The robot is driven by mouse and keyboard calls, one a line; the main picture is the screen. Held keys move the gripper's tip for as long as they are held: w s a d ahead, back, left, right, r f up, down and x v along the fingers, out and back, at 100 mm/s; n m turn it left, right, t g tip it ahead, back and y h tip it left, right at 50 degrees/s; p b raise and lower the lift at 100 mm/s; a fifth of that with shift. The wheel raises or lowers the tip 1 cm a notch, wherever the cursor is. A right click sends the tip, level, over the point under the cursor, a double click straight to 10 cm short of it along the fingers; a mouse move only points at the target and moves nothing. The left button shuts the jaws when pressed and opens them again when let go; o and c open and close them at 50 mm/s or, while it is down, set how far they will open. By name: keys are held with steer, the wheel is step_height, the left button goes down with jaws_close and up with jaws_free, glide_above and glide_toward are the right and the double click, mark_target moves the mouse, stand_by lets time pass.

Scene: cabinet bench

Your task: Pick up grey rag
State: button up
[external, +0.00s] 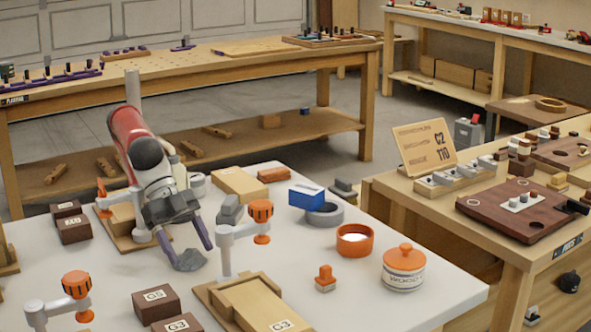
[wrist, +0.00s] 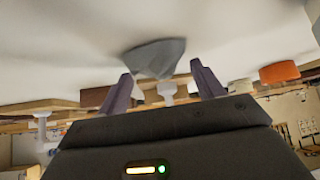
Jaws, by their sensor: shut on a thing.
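The grey rag (external: 189,261) is a small crumpled piece at the white table's left-middle part. My gripper (external: 190,254) points down, with its two purple fingers on either side of the rag, shut on it. In the wrist view the rag (wrist: 155,57) bunches up at the fingertips, between the two fingers (wrist: 160,76). I cannot tell whether the rag still touches the tabletop.
An orange-topped clamp (external: 259,210) stands close to the right of my gripper, and another (external: 76,284) stands at front left. Brown blocks (external: 155,304) lie in front. An orange ring (external: 354,240) and a lidded jar (external: 403,268) stand right.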

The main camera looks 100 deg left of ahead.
mark_target(188, 249)
step_height(188, 249, up, 10)
stand_by(0.6)
stand_by(0.4)
